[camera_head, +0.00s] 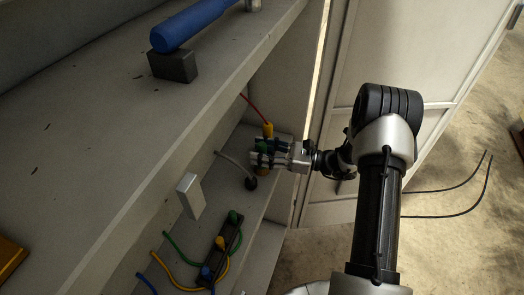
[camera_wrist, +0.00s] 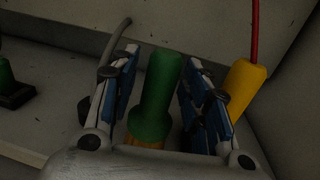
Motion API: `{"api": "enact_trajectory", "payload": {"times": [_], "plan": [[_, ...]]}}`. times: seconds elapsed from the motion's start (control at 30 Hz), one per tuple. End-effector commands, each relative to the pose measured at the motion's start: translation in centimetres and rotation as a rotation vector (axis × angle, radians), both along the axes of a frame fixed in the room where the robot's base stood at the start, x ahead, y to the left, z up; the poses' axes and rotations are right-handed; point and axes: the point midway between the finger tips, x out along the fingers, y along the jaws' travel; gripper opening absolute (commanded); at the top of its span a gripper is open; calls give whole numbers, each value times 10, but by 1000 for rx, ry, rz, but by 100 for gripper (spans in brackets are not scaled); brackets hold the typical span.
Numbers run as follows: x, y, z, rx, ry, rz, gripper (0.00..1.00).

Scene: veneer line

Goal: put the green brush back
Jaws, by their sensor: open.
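A green handle (camera_wrist: 155,95), which looks like the green brush, stands between the fingers of my gripper (camera_wrist: 163,65) in the wrist view. An orange part shows at its lower end, partly hidden by my gripper. The fingers are open, one on each side of the handle, with visible gaps. In the head view my gripper (camera_head: 256,154) is over the lower shelf, and only a small bit of the green handle (camera_head: 262,146) shows between the fingers. Whether the brush rests on the shelf is hidden.
A yellow plug (camera_head: 267,130) with a red cable stands close beside my gripper; the wrist view shows it at right (camera_wrist: 243,88). A black plug (camera_head: 251,183) with a grey cable is nearby. A black strip (camera_head: 212,251) holds coloured plugs. The upper shelf (camera_head: 100,130) overhangs at left.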

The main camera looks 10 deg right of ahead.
Motion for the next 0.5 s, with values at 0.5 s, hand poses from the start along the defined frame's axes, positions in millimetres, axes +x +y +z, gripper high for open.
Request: {"api": "enact_trajectory", "payload": {"times": [0.5], "plan": [[-13,-28,4,0,0,-6,44]]}}
